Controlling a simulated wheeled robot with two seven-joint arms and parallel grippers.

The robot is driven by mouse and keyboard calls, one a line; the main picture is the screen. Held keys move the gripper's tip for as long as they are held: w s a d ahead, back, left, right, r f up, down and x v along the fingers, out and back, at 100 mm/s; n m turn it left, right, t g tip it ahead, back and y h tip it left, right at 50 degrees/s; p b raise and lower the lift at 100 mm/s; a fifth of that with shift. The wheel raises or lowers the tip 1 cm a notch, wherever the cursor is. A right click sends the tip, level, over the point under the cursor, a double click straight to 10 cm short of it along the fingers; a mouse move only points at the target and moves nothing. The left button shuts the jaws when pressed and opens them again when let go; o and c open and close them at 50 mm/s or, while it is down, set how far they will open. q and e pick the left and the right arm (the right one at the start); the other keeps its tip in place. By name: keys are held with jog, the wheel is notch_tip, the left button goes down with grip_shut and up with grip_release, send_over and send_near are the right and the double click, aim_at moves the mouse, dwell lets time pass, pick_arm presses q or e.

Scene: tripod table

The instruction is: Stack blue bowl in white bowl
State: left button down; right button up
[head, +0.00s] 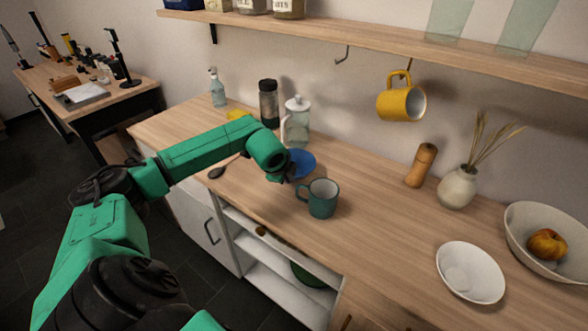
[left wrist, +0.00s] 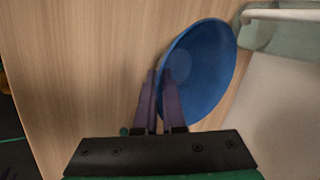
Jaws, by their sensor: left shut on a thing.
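The blue bowl (head: 301,163) is on the counter, partly hidden behind my left gripper (head: 285,178) in the head view. In the left wrist view the blue bowl (left wrist: 205,70) looks tilted, and my left gripper (left wrist: 160,85) is shut on its near rim, one finger on each side of the wall. I cannot tell whether the bowl is lifted off the counter. The white bowl (head: 470,272) stands on the counter at the right front, open side up. My right gripper is not in view.
A teal mug (head: 322,198) stands just right of my left gripper. A glass jug (head: 296,122) and a dark grinder (head: 268,103) stand behind it. A larger bowl (head: 575,241) with an apple (head: 547,244) stands right of the white bowl. A yellow mug (head: 400,101) hangs above the counter.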

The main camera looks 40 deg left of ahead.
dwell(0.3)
pick_arm(q)
notch_tip(320, 180, up, 10)
jog(key=shift+w+f+b, duration=0.1)
jog(key=shift+w+b, duration=0.05)
jog(key=shift+b, duration=0.6)
notch_tip(320, 180, up, 10)
jog(key=shift+p, duration=0.45)
